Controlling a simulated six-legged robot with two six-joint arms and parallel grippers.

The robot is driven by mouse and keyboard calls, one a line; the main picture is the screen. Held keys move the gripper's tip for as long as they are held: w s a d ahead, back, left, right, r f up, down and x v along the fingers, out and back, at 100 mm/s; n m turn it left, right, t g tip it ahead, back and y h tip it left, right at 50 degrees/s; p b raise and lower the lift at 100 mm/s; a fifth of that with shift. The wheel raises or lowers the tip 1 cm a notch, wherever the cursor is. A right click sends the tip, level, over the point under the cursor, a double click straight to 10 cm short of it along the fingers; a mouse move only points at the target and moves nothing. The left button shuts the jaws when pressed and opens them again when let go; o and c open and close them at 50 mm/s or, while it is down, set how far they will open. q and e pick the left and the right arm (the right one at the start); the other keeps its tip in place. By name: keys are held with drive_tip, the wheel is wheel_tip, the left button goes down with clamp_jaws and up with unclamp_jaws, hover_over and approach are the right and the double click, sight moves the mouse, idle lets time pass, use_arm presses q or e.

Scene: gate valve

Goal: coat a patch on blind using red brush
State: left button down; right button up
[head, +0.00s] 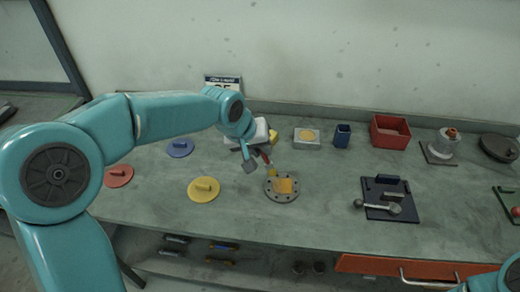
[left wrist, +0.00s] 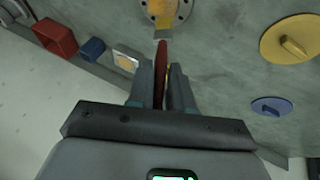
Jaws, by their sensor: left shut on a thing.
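My left gripper (head: 258,160) is shut on the red brush (head: 266,159), and its fingers also show in the left wrist view (left wrist: 161,85) on both sides of the red handle (left wrist: 160,60). The brush points down, its tip at the far edge of the blind (head: 272,197). I cannot tell whether the tip touches. The blind is a round grey disc with bolt holes around its rim, flat on the bench. A yellow-orange patch (head: 285,186) covers part of its middle. The blind is cut off at the top of the left wrist view (left wrist: 183,17). My right gripper is out of view.
Yellow (head: 203,189), blue (head: 180,148) and red (head: 118,176) handled discs lie to the left. Behind stand a pale box with a yellowish top (head: 307,138), a blue cup (head: 342,136) and a red bin (head: 390,131). A dark plate (head: 388,205) lies right. Bench between is clear.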

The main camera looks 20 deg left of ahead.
use_arm(q)
drive_tip(key=shift+w+d+r, duration=0.1)
drive_tip(key=shift+r, duration=0.55)
drive_tip(key=shift+r+p, duration=0.25)
drive_tip(key=shift+p, duration=0.25)
drive_tip(key=shift+a+r, duration=0.2)
drive_tip(key=shift+a, duration=0.05)
drive_tip(key=shift+d, duration=0.1)
